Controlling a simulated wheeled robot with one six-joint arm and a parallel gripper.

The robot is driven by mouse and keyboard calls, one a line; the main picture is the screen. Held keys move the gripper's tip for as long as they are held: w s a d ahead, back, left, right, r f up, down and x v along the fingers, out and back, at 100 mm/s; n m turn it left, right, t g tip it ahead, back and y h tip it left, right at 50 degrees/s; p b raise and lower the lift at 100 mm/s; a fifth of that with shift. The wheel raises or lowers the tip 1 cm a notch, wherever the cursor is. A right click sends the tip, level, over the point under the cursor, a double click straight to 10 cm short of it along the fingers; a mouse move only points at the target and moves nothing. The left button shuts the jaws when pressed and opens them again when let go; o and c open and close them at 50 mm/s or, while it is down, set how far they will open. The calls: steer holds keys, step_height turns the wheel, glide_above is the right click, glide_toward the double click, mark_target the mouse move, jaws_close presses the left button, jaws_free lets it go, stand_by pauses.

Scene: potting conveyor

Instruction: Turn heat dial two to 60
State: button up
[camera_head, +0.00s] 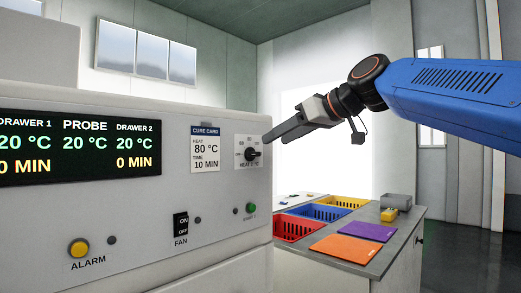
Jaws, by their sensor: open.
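A black heat dial (252,154) sits on a small white scale plate at the right end of the machine's front panel. Its caption starts with HEAT, but the number and the setting are too small to read surely. My gripper (274,140) reaches in from the right, its grey fingers pointing left toward the dial. The fingers are open with nothing seen between them. The tips are just right of and slightly above the dial, and appear apart from it.
A cure card (205,148) reads 80 °C, 10 MIN. The display (78,147) shows 20 °C readings. A fan switch (181,225), green button (251,208) and yellow alarm button (78,248) lie lower. A bench at right holds red (297,229), blue and yellow baskets.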

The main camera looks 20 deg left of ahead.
mark_target(253, 154)
steer(key=x, duration=0.8)
steer(key=shift+a, duration=0.15)
steer(key=c, duration=1.1)
